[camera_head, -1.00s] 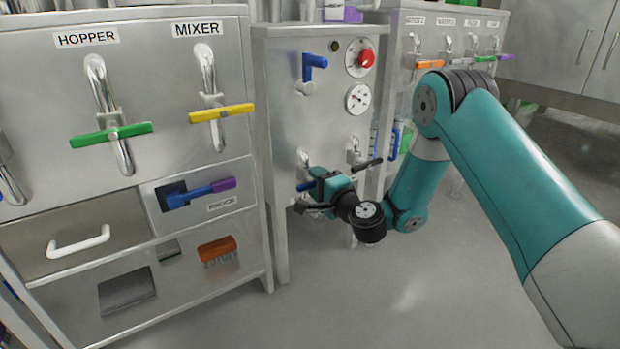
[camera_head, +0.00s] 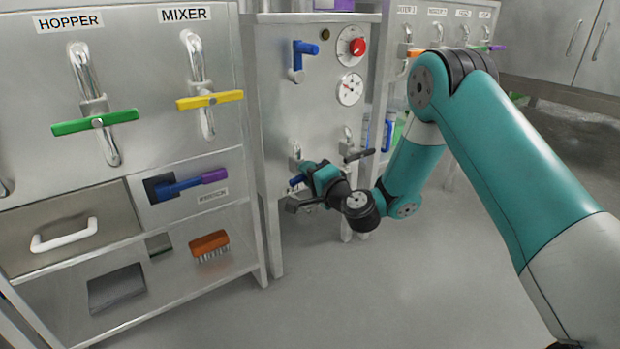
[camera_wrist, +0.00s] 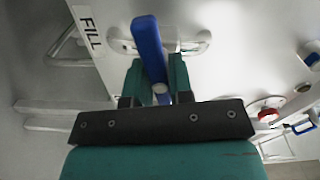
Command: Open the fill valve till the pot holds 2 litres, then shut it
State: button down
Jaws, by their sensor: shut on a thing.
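The fill valve has a blue handle (camera_wrist: 148,40) beside a FILL label (camera_wrist: 89,33) in the wrist view. My gripper (camera_wrist: 158,68) is shut on this handle, with one teal finger on each side. In the head view my gripper (camera_head: 306,176) is low on the front of the middle steel cabinet (camera_head: 275,140). Only a small blue bit of the fill handle (camera_head: 296,181) shows there; my gripper hides the rest. I cannot make out the pot or its level. A round white gauge (camera_head: 349,88) is above the gripper, too small to read.
Above are a blue lever (camera_head: 297,62) and a red knob (camera_head: 358,46). The left cabinet carries a green valve handle (camera_head: 95,122) and a yellow one (camera_head: 210,100). The floor in front is clear.

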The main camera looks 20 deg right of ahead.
jog(key=shift+a+f+n+b, duration=0.15)
jog(key=shift+n+b, duration=1.35)
jog(key=shift+n, duration=0.8)
jog(key=c, duration=1)
grip_release()
